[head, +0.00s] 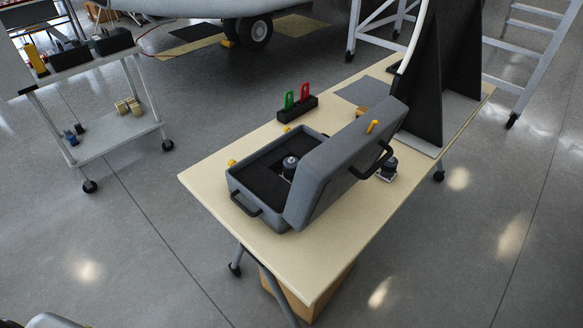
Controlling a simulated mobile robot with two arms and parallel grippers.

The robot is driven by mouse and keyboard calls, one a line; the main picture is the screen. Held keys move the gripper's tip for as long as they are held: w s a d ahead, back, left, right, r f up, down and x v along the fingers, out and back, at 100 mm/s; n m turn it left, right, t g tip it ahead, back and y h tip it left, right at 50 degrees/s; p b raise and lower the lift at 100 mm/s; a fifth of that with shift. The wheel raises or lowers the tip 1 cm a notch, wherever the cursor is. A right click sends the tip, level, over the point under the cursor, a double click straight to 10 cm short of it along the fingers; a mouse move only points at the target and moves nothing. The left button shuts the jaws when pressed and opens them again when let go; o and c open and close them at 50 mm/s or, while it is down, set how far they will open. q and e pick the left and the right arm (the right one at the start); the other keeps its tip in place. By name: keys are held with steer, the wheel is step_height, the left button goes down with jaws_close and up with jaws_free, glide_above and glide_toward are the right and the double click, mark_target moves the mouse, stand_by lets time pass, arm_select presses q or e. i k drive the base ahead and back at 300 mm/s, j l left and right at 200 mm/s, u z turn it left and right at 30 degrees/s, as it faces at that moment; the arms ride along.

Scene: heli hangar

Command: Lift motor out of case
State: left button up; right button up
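An open grey case (243,199) stands on a long pale wooden table (215,176). Its lid (340,165) is hinged up and leans to the right side. A small dark motor (290,167) with a lighter top stands in the black foam inside the case; the lid hides part of its right side. A second, similar dark motor (388,168) stands on a small white plate on the table, right of the lid. Neither gripper is in view. A piece of my own body shows at the bottom left corner.
A black holder with a green tool (289,100) and a red tool (304,92) stands behind the case. Tall black panels (425,80) stand at the table's far right. A wheeled cart (110,140) is at left. The table's front left corner is clear.

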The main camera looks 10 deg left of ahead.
mark_target(290, 163)
steer(key=j+z, duration=0.3)
steer(key=j, duration=0.15)
steer(key=j+z, duration=0.3)
steer(key=k+j+z, duration=0.25)
steer(key=j, duration=0.25)
steer(key=j+z, duration=0.3)
steer(key=j, duration=0.15)
steer(key=k+j+z, duration=0.15)
steer(key=j+z, duration=0.15)
